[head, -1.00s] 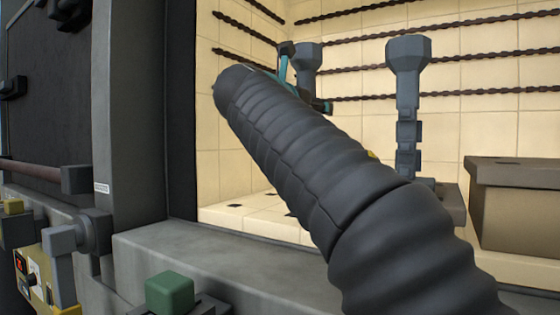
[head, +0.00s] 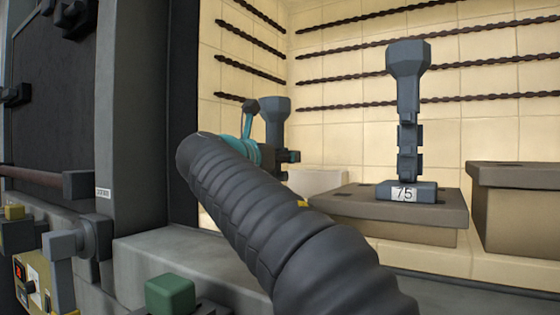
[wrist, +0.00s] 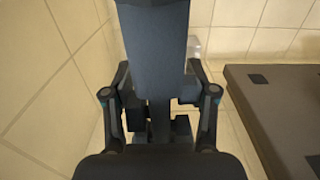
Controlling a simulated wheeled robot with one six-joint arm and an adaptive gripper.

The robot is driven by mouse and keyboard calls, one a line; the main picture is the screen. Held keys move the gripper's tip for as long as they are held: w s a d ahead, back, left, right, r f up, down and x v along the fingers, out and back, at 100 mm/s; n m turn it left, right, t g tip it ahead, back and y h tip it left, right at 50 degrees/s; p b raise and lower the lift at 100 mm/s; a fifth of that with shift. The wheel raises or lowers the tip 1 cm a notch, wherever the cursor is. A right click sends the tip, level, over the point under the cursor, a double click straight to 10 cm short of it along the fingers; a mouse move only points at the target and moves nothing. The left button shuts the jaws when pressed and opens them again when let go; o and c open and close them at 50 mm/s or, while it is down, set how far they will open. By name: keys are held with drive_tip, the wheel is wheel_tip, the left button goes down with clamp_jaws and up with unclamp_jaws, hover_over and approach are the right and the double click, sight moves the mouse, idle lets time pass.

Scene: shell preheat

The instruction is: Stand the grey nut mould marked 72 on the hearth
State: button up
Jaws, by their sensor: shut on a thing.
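A grey nut mould (head: 275,112) with a wide faceted head shows behind my arm in the head view. My gripper (wrist: 160,135) is shut on it, and the mould (wrist: 155,55) fills the middle of the wrist view. No number shows on it, and its lower part is hidden in the head view by my gripper and arm. The hearth is the cream tiled floor (wrist: 212,115) inside the chamber. The mould is over this floor by the left wall; I cannot tell whether its base touches.
A second grey mould (head: 407,95), marked 75, stands upright on a brown slab (head: 340,205) to the right. Another brown block (head: 515,215) is farther right. Dark twisted rods (head: 430,61) line the tiled walls. The dark door frame (head: 150,120) is at the left.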

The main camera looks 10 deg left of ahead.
idle(0.3)
drive_tip(key=o, duration=1.5)
drive_tip(key=shift+o, duration=0.2)
drive_tip(key=shift+s+r, duration=0.1)
drive_tip(key=shift+r, duration=0.05)
drive_tip(key=v, duration=1.2)
